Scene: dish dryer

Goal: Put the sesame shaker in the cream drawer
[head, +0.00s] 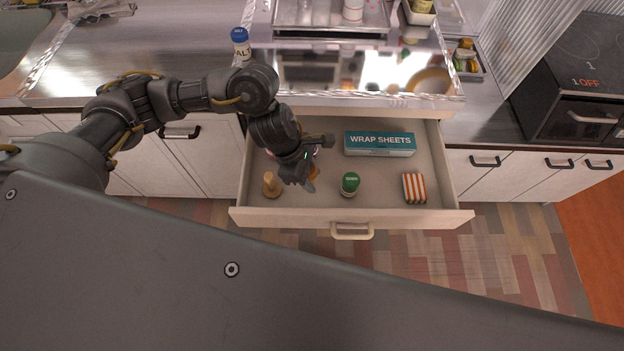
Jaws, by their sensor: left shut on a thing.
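The cream drawer (440,185) is pulled open below the counter. My left gripper (308,184) reaches down into the left-middle part of the drawer. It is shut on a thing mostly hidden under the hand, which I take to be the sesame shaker. Only a small orange-brown patch (315,172) shows beside the fingers, and its label is not readable. I cannot tell whether the held thing touches the drawer floor. My right gripper is not in view.
The drawer holds a teal wrap sheets box (380,143), a green-capped jar (350,184), a red-striped item (414,188) and a wooden item (271,185). A blue-capped salt shaker (240,43) stands on the counter. Drawer floor between jar and striped item is clear.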

